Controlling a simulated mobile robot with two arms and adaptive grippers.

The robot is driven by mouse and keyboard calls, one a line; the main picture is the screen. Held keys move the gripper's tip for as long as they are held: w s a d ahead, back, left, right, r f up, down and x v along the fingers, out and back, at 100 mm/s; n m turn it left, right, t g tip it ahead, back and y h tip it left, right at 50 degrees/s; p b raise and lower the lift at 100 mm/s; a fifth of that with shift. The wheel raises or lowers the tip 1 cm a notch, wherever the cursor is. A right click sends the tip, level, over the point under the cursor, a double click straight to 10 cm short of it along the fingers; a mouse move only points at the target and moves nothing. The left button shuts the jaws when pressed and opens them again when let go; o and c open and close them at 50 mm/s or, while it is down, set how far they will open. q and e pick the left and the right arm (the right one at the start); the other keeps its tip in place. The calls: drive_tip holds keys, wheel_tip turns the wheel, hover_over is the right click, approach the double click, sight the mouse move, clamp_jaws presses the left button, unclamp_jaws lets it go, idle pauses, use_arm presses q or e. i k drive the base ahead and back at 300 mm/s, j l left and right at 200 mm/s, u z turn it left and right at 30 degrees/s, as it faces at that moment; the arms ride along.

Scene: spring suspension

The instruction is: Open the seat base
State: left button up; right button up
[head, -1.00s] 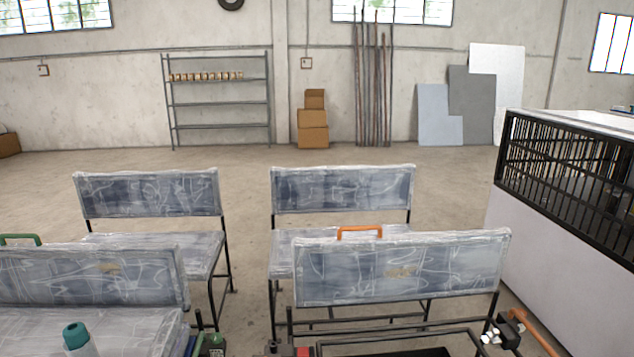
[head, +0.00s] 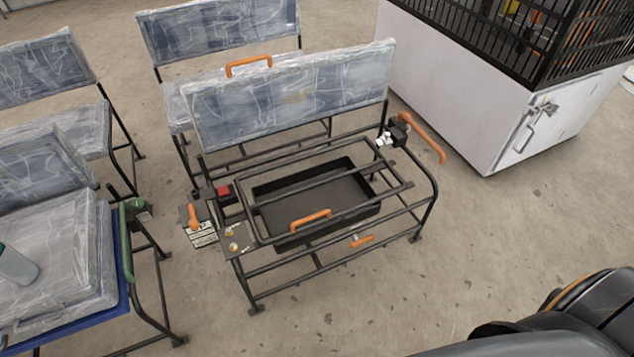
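The seat base is a black metal frame (head: 330,252) below a plastic-wrapped backrest (head: 290,98), in the middle of the head view. A hinged-looking inner frame with an orange handle (head: 311,219) on its front bar lies flat over a dark tray (head: 318,200). A second, smaller orange handle (head: 362,240) sits on the front rail below. An orange lever (head: 194,216) is at the left side and a long orange bar (head: 422,138) at the right armrest. Neither of my grippers is in view.
Another wrapped seat with a green armrest (head: 127,245) and a bottle (head: 17,266) on it stands at left. A white cabinet (head: 450,80) with a black grille stands at back right. The floor right of the seat frame is clear. Dark parts at bottom right look like mine.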

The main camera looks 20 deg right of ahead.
sight(330, 216)
drive_tip(key=i+l, duration=0.1)
drive_tip(key=l, duration=0.55)
drive_tip(key=i+l+u, duration=0.15)
drive_tip(key=l, duration=0.5)
